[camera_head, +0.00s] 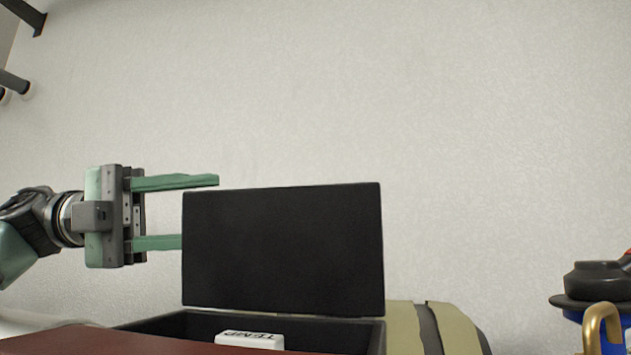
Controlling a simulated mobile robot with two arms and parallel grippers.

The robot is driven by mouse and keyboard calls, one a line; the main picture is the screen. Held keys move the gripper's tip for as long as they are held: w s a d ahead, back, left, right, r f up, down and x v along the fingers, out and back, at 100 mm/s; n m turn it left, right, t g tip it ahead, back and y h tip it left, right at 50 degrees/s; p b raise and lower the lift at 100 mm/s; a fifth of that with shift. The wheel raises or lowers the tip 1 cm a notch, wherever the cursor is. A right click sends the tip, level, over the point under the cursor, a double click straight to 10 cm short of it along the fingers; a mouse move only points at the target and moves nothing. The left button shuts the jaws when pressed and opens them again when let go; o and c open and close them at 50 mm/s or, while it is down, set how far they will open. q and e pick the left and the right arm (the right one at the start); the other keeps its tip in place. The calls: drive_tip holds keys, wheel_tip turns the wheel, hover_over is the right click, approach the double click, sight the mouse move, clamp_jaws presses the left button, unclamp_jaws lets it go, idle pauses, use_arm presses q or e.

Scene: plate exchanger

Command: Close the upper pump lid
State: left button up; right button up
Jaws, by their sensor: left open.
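The upper pump lid (283,250) is a flat black panel standing nearly upright, raised at the back of an open dark box (345,327). My left gripper (198,211) comes in from the left at the lid's left edge. Its two green fingers are spread apart, one above the other, with nothing between them. The upper fingertip shows just above the lid's top left corner. The lower fingertip is hidden behind the lid. I cannot tell whether either finger touches the lid. My right gripper is not in view.
A white block with dark lettering (250,340) is in the box. A reddish-brown surface (120,341) lies in front. A rounded body with yellowish bands (403,328) is right of the box. A brass hook-shaped part (602,318) and a black cap (597,280) are at far right.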

sight(265, 211)
use_arm(q)
drive_tip(key=shift+s+d+f+y, duration=0.15)
drive_tip(key=shift+s+d+y, duration=0.2)
drive_tip(key=shift+d, duration=0.3)
drive_tip(key=shift+s+d+f+g, duration=0.1)
drive_tip(key=shift+s+d+g, duration=0.1)
drive_tip(key=shift+d+g, duration=0.1)
drive_tip(key=p+x, duration=0.1)
drive_tip(key=x, duration=0.2)
drive_tip(key=p+x, duration=0.1)
drive_tip(key=x, duration=0.1)
drive_tip(key=shift+s+d, duration=0.25)
drive_tip(key=shift+s, duration=0.25)
drive_tip(key=shift+d, duration=0.55)
drive_tip(key=shift+a, duration=0.2)
clamp_jaws()
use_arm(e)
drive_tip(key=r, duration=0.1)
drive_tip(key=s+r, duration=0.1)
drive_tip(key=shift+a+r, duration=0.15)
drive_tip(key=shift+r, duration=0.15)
